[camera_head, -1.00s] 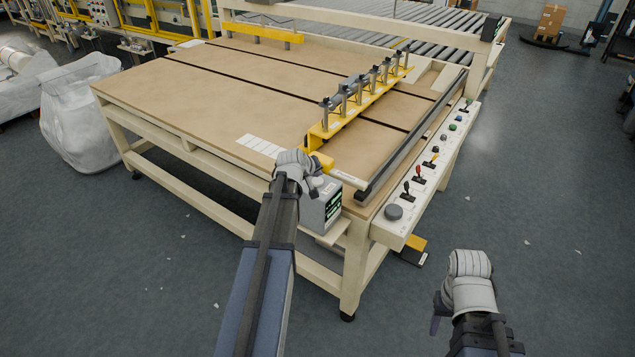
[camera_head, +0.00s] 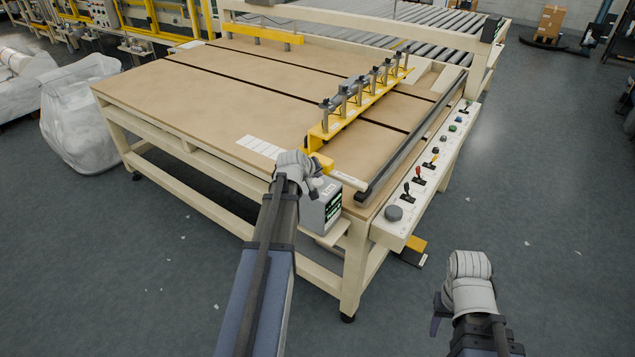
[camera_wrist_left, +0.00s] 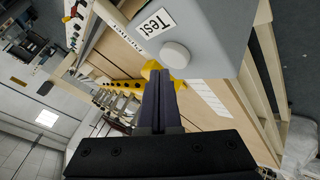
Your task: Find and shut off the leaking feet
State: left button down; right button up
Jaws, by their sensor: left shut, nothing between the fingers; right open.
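Several grey feet with small metal tops stand in a row on a yellow bar (camera_head: 362,105) across the tan table (camera_head: 230,95). They are small here, and I cannot tell which leak. A grey box (camera_head: 322,208) with a lit display sits at the table's near corner. In the left wrist view the box shows a "Test" label (camera_wrist_left: 156,22) and a round pale button (camera_wrist_left: 175,55). My left gripper (camera_wrist_left: 158,75) is shut and empty, its tips close by the button; touching is unclear. My right gripper (camera_head: 440,312) is low at the right over the floor, away from the table.
A cream control panel (camera_head: 430,175) with levers and knobs runs along the table's right edge. A yellow-and-black pedal (camera_head: 413,250) lies on the floor below it. A white bag (camera_head: 85,120) stands left. Open floor surrounds the near side.

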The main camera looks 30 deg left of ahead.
aim_at(317, 184)
dwell(0.7)
pick_arm(q)
jog(key=shift+f+b, duration=0.45)
jog(key=shift+f+b, duration=0.45)
jog(key=shift+b, duration=0.05)
dwell(0.5)
jog(key=shift+r, duration=0.1)
dwell(0.3)
jog(key=shift+r+p, duration=0.8)
jog(key=shift+p, duration=0.15)
jog(key=shift+r, duration=0.1)
notch_tip(317, 184, up, 5)
jog(key=p, duration=0.5)
